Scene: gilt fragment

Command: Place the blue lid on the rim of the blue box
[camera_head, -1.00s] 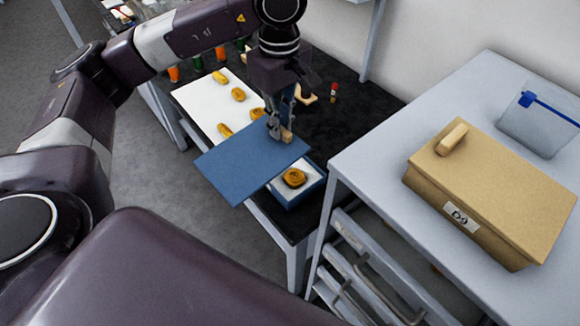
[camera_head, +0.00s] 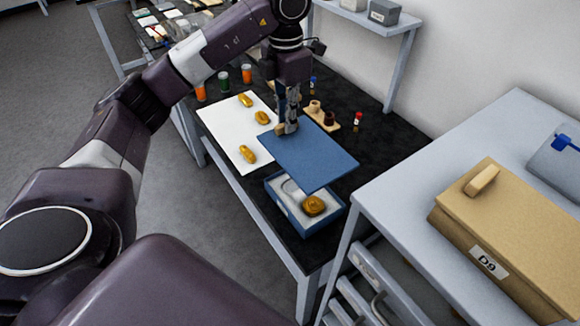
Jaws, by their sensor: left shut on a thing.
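The blue lid (camera_head: 312,160) is a flat blue panel held above the table, with its handle in my left gripper (camera_head: 287,127). The gripper is shut on that handle, near the lid's far left edge. The blue box (camera_head: 284,205) stands open on the black table, below and slightly nearer than the lid. The lid overhangs part of the box's far side and hides its far right rim. A gold piece (camera_head: 313,205) lies in the box on a pale lining beside an empty recess. My right gripper is not in view.
Several gold pieces (camera_head: 248,154) lie on a white sheet (camera_head: 222,130) left of the lid. A small wooden tray (camera_head: 323,119) and a red-capped vial (camera_head: 357,122) are behind it. A tan box marked D9 (camera_head: 520,225) stands on the grey cabinet (camera_head: 395,185) at right.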

